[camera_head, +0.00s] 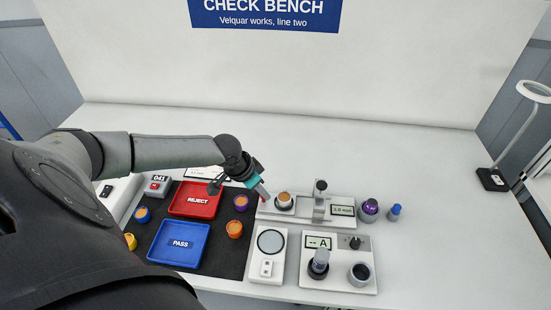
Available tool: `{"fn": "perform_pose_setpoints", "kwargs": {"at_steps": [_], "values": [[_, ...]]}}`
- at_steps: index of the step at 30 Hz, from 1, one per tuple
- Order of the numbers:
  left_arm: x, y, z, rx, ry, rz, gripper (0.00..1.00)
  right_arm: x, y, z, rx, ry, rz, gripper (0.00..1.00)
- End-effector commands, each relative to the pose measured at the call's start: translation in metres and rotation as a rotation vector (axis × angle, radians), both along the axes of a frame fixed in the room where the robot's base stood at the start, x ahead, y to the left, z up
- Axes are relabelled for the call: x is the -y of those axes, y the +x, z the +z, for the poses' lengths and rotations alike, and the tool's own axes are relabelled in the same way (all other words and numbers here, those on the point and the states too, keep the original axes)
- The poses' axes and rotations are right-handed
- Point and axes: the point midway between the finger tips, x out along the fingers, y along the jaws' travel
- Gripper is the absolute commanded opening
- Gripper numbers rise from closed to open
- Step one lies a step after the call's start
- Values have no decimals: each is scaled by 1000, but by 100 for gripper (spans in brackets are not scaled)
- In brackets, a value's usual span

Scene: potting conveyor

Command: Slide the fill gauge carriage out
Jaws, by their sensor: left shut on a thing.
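The fill gauge (330,222) is a long pale unit right of centre, with an upright post (320,195) and a small green display reading about 2.0 mm. Its carriage, a dark round seat (284,207) at the gauge's left end, holds a small pot with an orange-brown top (285,197), left of the post. My left gripper (262,193) reaches in from the left to the gauge's left end. Its jaws are shut at a small red part there, seemingly the carriage's handle; the exact contact is too small to see. My right gripper is not in view.
A red REJECT tray (193,212) and a blue PASS tray (165,255) lie on a dark mat at left, with several small pots around them. A round-plate device (270,261) and a meter unit (345,279) stand in front. The bench behind the gauge is clear.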

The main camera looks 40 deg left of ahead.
Motion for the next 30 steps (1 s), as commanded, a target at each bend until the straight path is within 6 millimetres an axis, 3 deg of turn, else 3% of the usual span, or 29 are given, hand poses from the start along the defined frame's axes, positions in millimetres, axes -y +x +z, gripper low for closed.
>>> {"fn": "perform_pose_setpoints", "kwargs": {"at_steps": [8,9,17,25,30], "values": [[-5,-3,-2,-9,10,2,0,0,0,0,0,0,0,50],[-5,-3,-2,-9,10,2,26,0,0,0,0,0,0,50],[-4,-2,-1,-6,8,3,55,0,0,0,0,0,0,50],[-3,-2,0,-3,6,1,55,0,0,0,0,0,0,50],[-5,-7,14,-3,8,0,55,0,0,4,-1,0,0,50]]}}
